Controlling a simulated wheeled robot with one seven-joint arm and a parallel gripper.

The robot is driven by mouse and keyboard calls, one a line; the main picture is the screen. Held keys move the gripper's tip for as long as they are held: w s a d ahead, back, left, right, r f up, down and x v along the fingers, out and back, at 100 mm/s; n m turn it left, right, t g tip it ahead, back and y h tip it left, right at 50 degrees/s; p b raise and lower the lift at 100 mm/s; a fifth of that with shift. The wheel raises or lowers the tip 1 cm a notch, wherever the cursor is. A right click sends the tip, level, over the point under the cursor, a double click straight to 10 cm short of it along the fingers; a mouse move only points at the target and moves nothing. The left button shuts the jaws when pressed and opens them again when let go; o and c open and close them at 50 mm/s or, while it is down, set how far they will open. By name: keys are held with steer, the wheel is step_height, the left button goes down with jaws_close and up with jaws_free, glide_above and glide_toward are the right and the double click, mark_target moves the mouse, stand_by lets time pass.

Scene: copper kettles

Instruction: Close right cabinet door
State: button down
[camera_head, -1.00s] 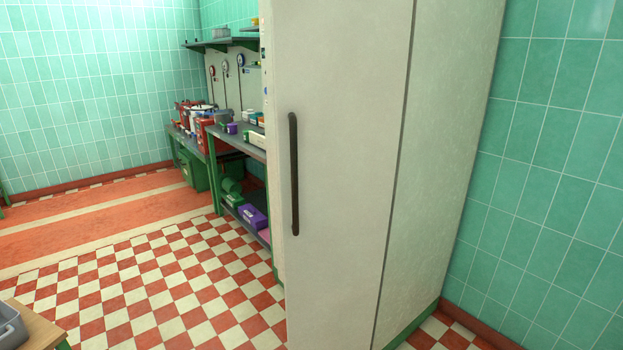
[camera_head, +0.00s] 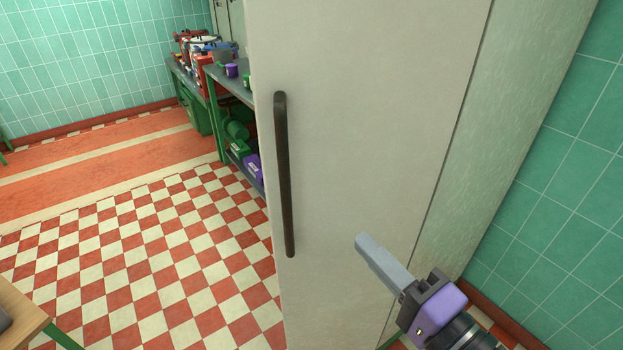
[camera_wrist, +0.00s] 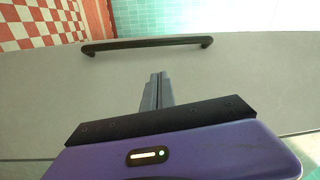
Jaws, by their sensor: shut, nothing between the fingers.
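The pale right cabinet door (camera_head: 350,130) fills the middle of the head view, with a long dark upright handle (camera_head: 284,175) near its left edge. A seam on its right divides it from the cabinet's pale side (camera_head: 500,130). How far the door stands from its frame cannot be told. My gripper (camera_head: 362,240) is shut and empty, in front of the door's lower right part, right of the handle. In the wrist view my gripper (camera_wrist: 158,77) points across the door face (camera_wrist: 230,85) toward the handle (camera_wrist: 148,44), apart from it. Whether the fingertips touch the door is unclear.
A green-tiled wall (camera_head: 560,180) stands close on the right. A workbench (camera_head: 215,85) with boxes and purple items is beyond the door on the left. A wooden table corner (camera_head: 25,320) is at the lower left. The checkered floor (camera_head: 140,260) between is clear.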

steer(key=a+f+g, duration=0.1)
steer(key=y+p, duration=0.1)
steer(key=p, duration=0.2)
glide_toward(289, 200)
steer(key=shift+m+g, duration=0.4)
steer(key=x, duration=0.7)
steer(key=shift+d+r, duration=0.1)
steer(key=shift+r, duration=0.15)
steer(key=shift+w, duration=0.1)
